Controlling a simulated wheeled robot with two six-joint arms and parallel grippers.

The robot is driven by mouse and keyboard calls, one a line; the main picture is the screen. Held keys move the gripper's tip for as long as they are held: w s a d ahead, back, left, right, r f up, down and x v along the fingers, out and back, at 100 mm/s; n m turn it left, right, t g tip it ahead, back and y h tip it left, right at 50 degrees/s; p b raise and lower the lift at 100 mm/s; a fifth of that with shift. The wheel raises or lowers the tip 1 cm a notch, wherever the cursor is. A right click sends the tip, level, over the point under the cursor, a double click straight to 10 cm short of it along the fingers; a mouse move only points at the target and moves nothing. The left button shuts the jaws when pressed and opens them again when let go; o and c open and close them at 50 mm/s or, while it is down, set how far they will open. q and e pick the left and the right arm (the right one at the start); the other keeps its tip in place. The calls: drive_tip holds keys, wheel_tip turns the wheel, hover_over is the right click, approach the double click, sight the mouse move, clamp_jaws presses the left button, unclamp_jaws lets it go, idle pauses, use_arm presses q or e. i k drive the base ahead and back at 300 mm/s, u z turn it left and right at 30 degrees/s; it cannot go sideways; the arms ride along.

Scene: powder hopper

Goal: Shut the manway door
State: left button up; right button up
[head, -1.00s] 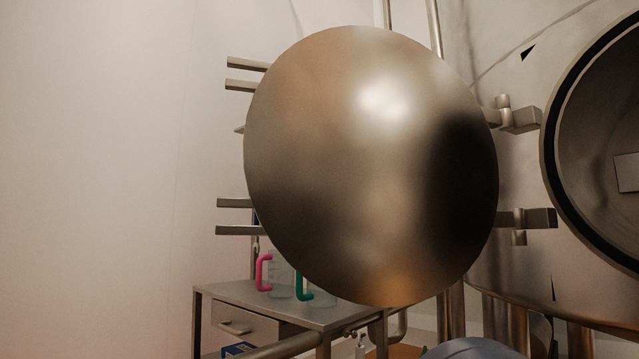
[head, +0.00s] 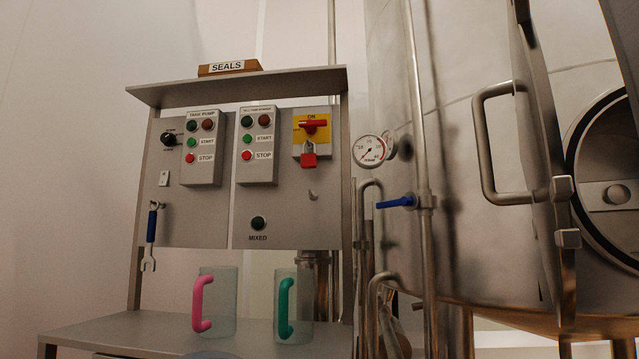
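The manway door (head: 556,215) stands at the right of the head view, seen nearly edge-on as a tall narrow metal strip. A bent bar handle (head: 482,140) projects from its left side. The round manway opening (head: 588,130), with a dark rim, shows just right of the door and is cut off by the picture's edge. A gap in the view lets part of the opening be seen, so the door is not flush over it. Neither of my grippers is in view.
A bench (head: 130,335) holds a pink-handled jug (head: 217,300) and a teal-handled jug (head: 302,305). A control panel (head: 190,215) rises behind them. A vertical pipe (head: 420,200) with a blue-handled valve (head: 397,202) and a gauge (head: 370,150) stand left of the door.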

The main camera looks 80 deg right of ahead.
sight(550, 189)
drive_tip(key=z, duration=0.25)
drive_tip(key=i, duration=1.3)
drive_tip(key=z, duration=4.4)
drive_tip(key=i, duration=0.5)
drive_tip(key=z, duration=0.3)
drive_tip(key=k, duration=1)
drive_tip(key=u, duration=0.05)
